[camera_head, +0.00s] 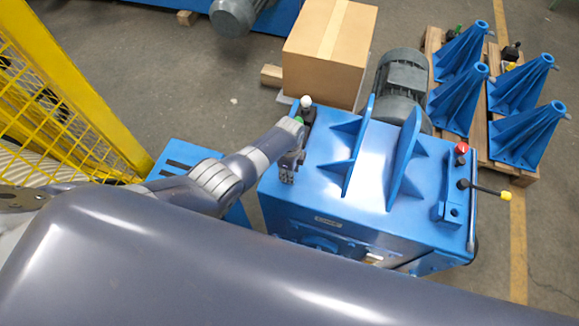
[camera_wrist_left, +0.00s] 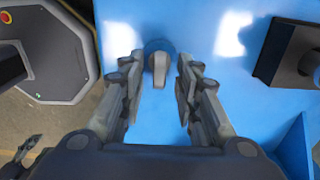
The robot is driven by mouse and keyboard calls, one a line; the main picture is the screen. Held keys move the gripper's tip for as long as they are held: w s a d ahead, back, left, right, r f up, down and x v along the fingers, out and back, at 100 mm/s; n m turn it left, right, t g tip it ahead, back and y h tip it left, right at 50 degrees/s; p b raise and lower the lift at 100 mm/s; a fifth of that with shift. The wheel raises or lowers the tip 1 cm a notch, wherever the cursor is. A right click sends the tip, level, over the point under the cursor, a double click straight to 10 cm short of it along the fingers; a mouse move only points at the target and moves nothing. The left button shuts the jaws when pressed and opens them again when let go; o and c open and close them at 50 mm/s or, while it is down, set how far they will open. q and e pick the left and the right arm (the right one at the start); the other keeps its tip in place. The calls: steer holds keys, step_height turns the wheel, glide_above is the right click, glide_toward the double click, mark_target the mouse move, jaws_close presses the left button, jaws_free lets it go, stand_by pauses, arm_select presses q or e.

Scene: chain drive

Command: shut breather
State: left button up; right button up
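The breather (camera_wrist_left: 159,62), a small blue round fitting with a grey lever on top, sits on the blue housing top. In the left wrist view it lies between the fingertips of my left gripper (camera_wrist_left: 159,72), with the lever pointing toward the palm. The two fingers are apart, one on each side of the lever, with a visible gap on both sides. In the head view my left gripper (camera_head: 288,170) points down at the housing's left edge and hides the breather. My right gripper is not in view.
The blue housing (camera_head: 325,195) carries two upright ribs and a grey motor (camera_head: 402,75). A dark block with a white knob (camera_head: 306,102) stands behind my gripper. A red knob (camera_head: 461,148) and yellow-tipped lever (camera_head: 505,195) are at right. A yellow fence (camera_head: 70,90) stands left.

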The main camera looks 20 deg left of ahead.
arm_select(q)
step_height(320, 180, up, 12)
stand_by(0.9)
stand_by(0.5)
